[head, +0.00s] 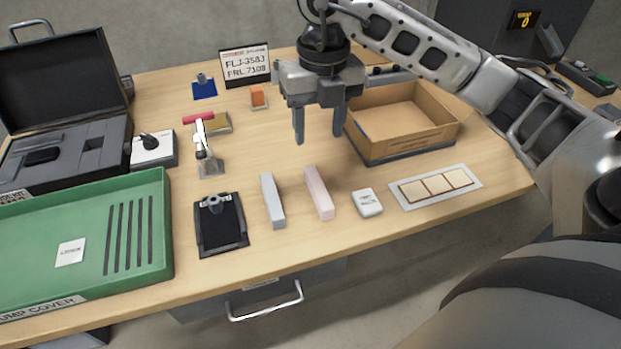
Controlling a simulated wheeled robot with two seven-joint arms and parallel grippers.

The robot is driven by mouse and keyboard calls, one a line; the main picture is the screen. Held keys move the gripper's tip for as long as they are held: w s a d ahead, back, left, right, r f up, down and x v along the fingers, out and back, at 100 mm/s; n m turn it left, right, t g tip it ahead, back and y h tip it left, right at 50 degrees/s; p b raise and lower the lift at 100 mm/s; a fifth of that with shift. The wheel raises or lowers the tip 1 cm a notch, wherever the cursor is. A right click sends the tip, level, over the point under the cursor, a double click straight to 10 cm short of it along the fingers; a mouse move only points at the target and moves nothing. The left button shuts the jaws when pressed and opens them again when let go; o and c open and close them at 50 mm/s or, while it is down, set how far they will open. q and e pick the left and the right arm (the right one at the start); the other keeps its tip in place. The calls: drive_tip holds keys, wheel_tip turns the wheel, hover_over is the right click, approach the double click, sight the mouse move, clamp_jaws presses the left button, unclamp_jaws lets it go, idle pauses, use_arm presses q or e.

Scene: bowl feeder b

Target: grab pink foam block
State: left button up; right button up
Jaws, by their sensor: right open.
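The pink foam block (318,193) is a pale pink bar lying on the wooden table, near the front middle. My right gripper (318,128) is open and empty, with its two fingers pointing down above the table. In the picture it is above the pink block, with a clear gap between the fingertips and the block. My left gripper is not in the head view.
A grey-white block (272,201) lies just left of the pink one, and a small white box (366,203) to its right. An open cardboard box (405,127) stands behind right. A black clipboard-like tray (221,225) and green tray (154,210) are left.

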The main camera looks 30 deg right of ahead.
hover_over(318, 186)
drive_tip(key=f, duration=0.9)
drive_tip(key=shift+s+d+f+p, duration=0.15)
drive_tip(key=shift+d+f+p, duration=0.1)
drive_tip(key=shift+f+p, duration=0.1)
drive_tip(key=shift+a+f+p, duration=0.15)
drive_tip(key=shift+f+p, duration=0.15)
drive_tip(key=shift+f, duration=1.15)
drive_tip(key=shift+a+f+p, duration=0.1)
drive_tip(key=shift+f+p, duration=0.2)
drive_tip(key=shift+f, duration=1.15)
clamp_jaws()
